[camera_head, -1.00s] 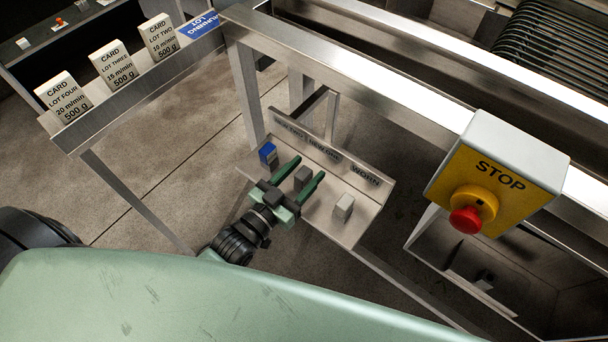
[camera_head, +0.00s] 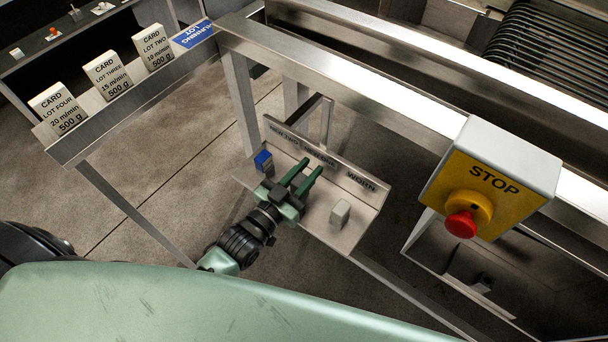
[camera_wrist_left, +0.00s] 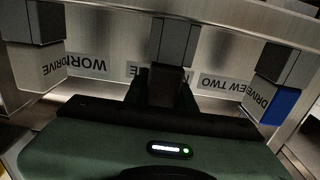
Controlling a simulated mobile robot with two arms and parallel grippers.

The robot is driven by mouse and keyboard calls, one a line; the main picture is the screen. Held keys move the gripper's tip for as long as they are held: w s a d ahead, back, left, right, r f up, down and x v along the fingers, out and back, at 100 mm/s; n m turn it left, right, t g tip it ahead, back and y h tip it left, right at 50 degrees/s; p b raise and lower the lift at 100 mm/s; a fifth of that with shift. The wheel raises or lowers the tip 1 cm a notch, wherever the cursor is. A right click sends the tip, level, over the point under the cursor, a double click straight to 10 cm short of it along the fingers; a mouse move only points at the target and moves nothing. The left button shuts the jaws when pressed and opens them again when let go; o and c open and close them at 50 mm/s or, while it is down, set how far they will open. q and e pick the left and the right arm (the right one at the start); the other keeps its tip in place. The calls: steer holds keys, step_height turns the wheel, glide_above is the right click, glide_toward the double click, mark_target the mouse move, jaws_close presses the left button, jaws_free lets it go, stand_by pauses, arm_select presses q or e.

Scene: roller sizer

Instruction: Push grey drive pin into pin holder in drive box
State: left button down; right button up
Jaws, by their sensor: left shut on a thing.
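The grey drive pin shows in the left wrist view (camera_wrist_left: 173,42) as a dark grey block, in front of the middle of the labelled tray (camera_head: 325,228). My left gripper (camera_head: 309,168) is shut on it, fingers pointing toward the tray's back wall. In the head view the fingers mostly hide the pin. I cannot tell whether it still touches the tray. An open, dark box-like bay (camera_head: 425,248) at lower right, below the stop button, may be the drive box; a small grey piece shows inside, and I cannot make out a pin holder. My right gripper is not in view.
A blue-and-grey block (camera_head: 263,160) stands at the tray's left, and a light grey block (camera_head: 340,212) near the WORN label. The yellow stop box (camera_head: 490,175) with its red button juts out at right. Lot cards (camera_head: 107,75) line a rail at upper left.

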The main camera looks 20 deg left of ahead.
arm_select(q)
step_height(320, 180, up, 20)
steer(key=p, duration=0.2)
steer(key=shift+p, duration=0.3)
